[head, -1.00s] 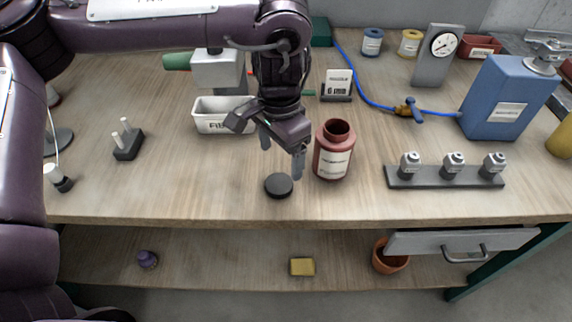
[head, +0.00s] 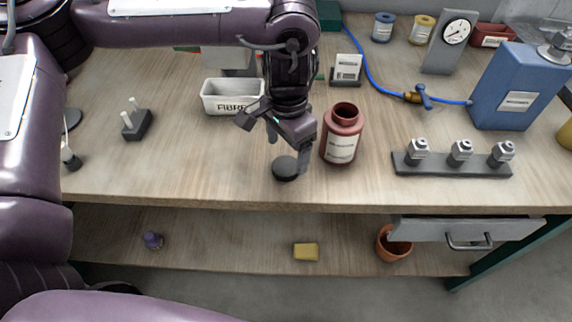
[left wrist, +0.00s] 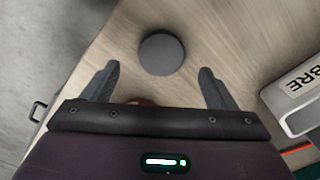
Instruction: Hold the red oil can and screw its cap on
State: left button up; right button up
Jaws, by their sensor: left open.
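The red oil can (head: 340,147) stands upright on the bench with its round mouth open and a white label on its front. The black round cap (head: 285,168) lies flat on the bench, left of and nearer than the can. My left gripper (head: 289,152) is open and points down over the cap, with one finger partly in front of it. In the left wrist view the cap (left wrist: 161,53) appears between the two spread fingertips (left wrist: 159,70), with space on both sides. A small reddish patch shows behind the gripper body there. My right gripper is not visible.
A white fibre tray (head: 232,108) stands behind the gripper. A dark rack with several grey nozzles (head: 452,170) is to the right, and a blue canister (head: 505,75) behind it. A two-peg block (head: 136,125) is at the left. The bench front (head: 200,190) is clear.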

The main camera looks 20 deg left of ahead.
aim_at(286, 165)
pick_arm(q)
notch_tip(286, 165, down, 4)
jog(key=shift+a+f+p, duration=0.1)
jog(key=shift+f+p, duration=0.15)
jog(key=shift+p, duration=0.1)
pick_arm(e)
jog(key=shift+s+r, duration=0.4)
pick_arm(q)
jog(key=c, duration=1.1)
jog(key=shift+o, duration=0.2)
jog(key=shift+r, duration=0.1)
